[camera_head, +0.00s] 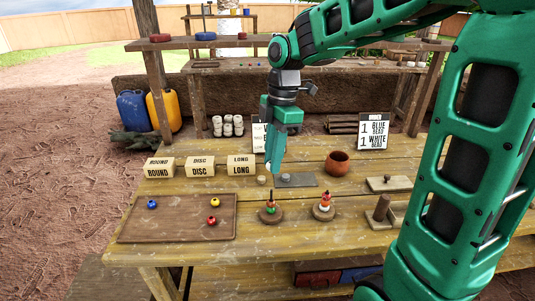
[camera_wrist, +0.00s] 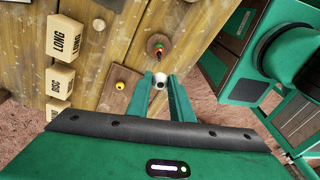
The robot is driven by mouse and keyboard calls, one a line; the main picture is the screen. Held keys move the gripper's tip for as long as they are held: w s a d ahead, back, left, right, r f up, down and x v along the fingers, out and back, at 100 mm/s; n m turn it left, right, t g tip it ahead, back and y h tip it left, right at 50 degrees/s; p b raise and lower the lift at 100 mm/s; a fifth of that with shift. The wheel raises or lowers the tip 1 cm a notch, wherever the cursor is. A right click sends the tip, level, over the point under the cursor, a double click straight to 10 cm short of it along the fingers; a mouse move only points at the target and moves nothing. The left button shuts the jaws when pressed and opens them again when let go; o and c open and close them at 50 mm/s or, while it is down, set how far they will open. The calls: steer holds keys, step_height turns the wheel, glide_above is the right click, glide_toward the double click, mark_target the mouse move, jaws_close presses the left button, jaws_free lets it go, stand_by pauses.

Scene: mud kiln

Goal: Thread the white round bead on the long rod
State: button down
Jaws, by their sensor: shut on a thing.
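The white round bead (camera_wrist: 160,83) is between the two fingertips of my gripper (camera_wrist: 160,80) in the wrist view. In the head view my gripper (camera_head: 270,167) points down, raised above the table, with a small whitish spot at its tip. One rod (camera_wrist: 158,49) shows beyond the fingertips in the wrist view, apart from the bead. Which rod is the long one I cannot tell.
A brown tray (camera_head: 180,228) at the left holds a blue bead (camera_head: 151,204), a yellow bead (camera_head: 215,202) and a red bead (camera_head: 213,220). Labelled blocks (camera_head: 200,167) stand behind it. A grey plate (camera_head: 297,181), a brown bowl (camera_head: 338,163) and a sign (camera_head: 374,130) stand further back.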

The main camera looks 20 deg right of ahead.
stand_by(0.3)
steer(key=shift+w+m, duration=0.1)
steer(key=shift+m, duration=0.4)
steer(key=shift+f, duration=2.85)
steer(key=shift+f+g, duration=0.3)
steer(key=shift+f, duration=1.1)
stand_by(0.5)
steer(key=c, duration=1.5)
jaws_free()
steer(key=shift+r, duration=4)
